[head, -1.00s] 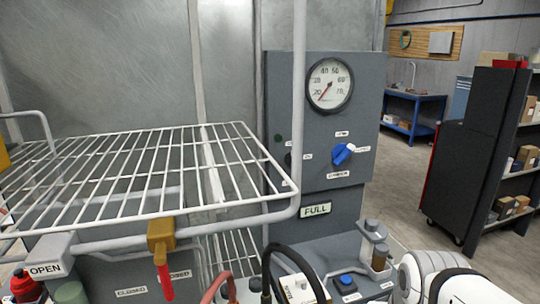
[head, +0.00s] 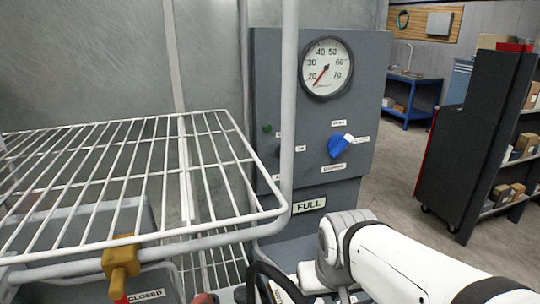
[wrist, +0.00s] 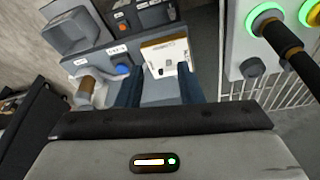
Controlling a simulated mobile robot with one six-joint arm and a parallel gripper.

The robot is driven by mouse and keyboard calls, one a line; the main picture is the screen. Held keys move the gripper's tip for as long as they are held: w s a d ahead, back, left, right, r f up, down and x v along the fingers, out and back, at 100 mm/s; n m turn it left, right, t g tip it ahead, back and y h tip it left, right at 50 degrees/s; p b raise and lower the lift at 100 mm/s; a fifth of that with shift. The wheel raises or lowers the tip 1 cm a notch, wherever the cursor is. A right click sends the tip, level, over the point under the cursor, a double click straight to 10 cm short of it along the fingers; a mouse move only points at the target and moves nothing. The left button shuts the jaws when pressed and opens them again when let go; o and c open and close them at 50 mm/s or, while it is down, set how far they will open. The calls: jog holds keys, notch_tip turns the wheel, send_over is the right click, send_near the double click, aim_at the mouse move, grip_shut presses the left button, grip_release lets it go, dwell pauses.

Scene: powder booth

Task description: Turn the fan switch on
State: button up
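A white switch box (wrist: 165,56) with a printed label and a small dark switch shows in the wrist view; the label is too small to read, so I cannot confirm it is the fan switch. My gripper (wrist: 157,88) is open, its two dark blue fingers apart, with the box seen beyond and between them. I see no contact. The grey panel carries a blue rotary knob (head: 341,146) with a white pointer.
A white wire rack (head: 120,180) fills the left, its upright post crossing the panel's left side. A gauge (head: 326,68) tops the panel, above a FULL sign (head: 309,205).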

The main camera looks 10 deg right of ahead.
jog(key=w+d+r+t, duration=0.2)
jog(key=w+t, duration=0.2)
jog(key=w, duration=0.7)
jog(key=n+t+y+p, duration=0.2)
jog(key=t+y+p, duration=0.15)
jog(key=t, duration=0.65)
send_near(288, 154)
jog(key=w, duration=0.4)
jog(key=w+a, duration=0.1)
jog(key=w, duration=0.1)
jog(key=w+p, duration=0.1)
jog(key=w, duration=0.2)
jog(key=shift+a+f, duration=0.15)
jog(key=shift+a, duration=0.25)
jog(key=shift+s, duration=0.1)
